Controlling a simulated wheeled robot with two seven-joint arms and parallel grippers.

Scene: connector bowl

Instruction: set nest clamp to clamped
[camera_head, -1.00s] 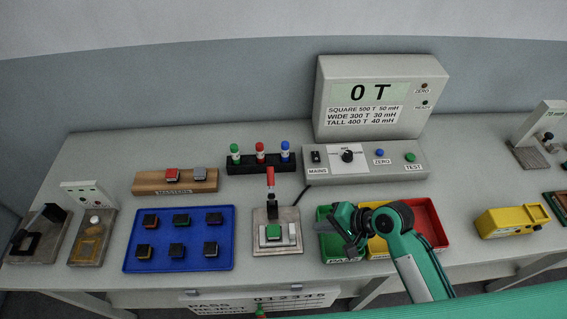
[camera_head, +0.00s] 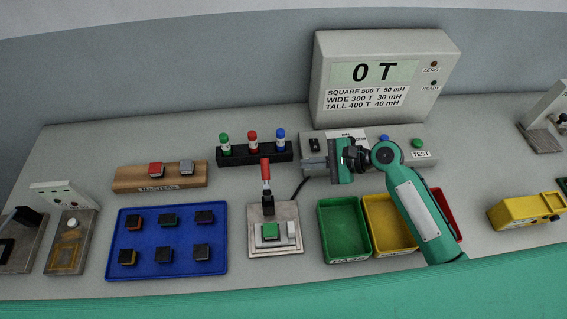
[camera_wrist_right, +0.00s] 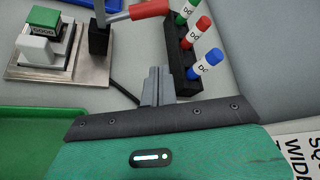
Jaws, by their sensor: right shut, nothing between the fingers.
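The nest clamp has a red handle (camera_head: 266,171) on a dark post and metal base plate (camera_head: 285,247). A green-topped block (camera_head: 270,231) sits on the plate in front of the post. The wrist view shows the red handle (camera_wrist_right: 150,9) at the top edge, partly cut off, and the green block (camera_wrist_right: 43,19). My right gripper (camera_head: 308,161) is shut and empty, to the right of the handle and apart from it. Its closed fingers (camera_wrist_right: 157,84) point toward the marker rack in the wrist view. My left gripper is out of view.
A black rack (camera_head: 237,154) with three capped markers stands behind the clamp. The control panel (camera_head: 400,158) lies behind my right gripper. A green bin (camera_head: 343,230) is right of the clamp, and a blue tray (camera_head: 120,262) with several blocks is left.

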